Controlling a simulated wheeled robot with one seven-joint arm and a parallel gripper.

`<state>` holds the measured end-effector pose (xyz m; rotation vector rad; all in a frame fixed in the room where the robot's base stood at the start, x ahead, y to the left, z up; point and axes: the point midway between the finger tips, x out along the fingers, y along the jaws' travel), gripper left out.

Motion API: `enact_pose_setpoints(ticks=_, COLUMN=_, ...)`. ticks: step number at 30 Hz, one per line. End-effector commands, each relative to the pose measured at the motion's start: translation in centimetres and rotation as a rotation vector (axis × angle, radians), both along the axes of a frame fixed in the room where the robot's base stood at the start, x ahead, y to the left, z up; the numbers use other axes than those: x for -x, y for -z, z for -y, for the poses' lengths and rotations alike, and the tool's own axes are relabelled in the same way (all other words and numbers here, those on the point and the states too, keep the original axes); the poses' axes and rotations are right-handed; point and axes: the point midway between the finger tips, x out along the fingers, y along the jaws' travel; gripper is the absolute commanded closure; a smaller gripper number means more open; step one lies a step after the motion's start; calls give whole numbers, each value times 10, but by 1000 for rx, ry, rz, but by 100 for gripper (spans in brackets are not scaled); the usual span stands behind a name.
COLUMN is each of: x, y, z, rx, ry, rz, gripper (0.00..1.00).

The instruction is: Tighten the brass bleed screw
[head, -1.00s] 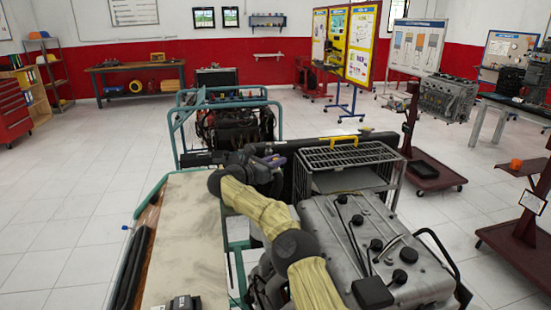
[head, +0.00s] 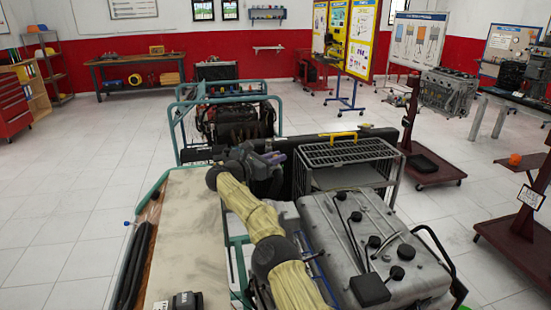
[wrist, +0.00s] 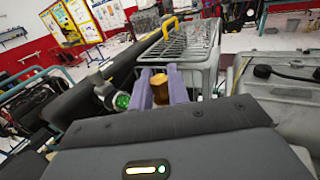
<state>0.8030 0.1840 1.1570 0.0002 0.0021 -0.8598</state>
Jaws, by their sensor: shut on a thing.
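The brass bleed screw (wrist: 159,88) shows in the wrist view as a small orange-brown piece between the two purple fingers. My gripper (wrist: 161,88) is shut on it, one finger on each side. The screw's lower end and its seat are hidden behind my gripper's body. In the head view my gripper (head: 276,158) is at the long black part (head: 300,165) beside the grey wire rack, and the screw cannot be made out there.
A wire rack with a yellow handle (head: 342,152) stands just right of my gripper. Right of my arm is the grey engine cover (head: 345,225) with black caps. A dark round part with a green face (wrist: 122,101) is close left of the fingers.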

Motion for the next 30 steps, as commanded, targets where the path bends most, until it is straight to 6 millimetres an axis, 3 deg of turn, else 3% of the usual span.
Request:
enact_pose_setpoints(ticks=1, x=0, y=-5, z=0, rx=3, ry=-3, rz=8, gripper=100)
enact_pose_setpoints(ticks=2, x=0, y=-5, z=0, rx=4, ry=-3, rz=9, gripper=79)
enact_pose_setpoints(ticks=4, x=0, y=-5, z=0, rx=4, ry=-3, rz=7, gripper=65)
enact_pose_setpoints(ticks=5, x=0, y=-4, z=0, rx=3, ry=-3, rz=7, gripper=64)
enact_pose_setpoints(ticks=17, x=4, y=0, z=-5, rx=1, ry=-2, rz=3, gripper=64)
enact_pose_setpoints(ticks=23, x=21, y=3, z=-25, rx=2, ry=-4, rz=5, gripper=64)
enact_pose_setpoints(ticks=30, x=53, y=1, z=-63, rx=1, ry=-5, rz=5, gripper=64)
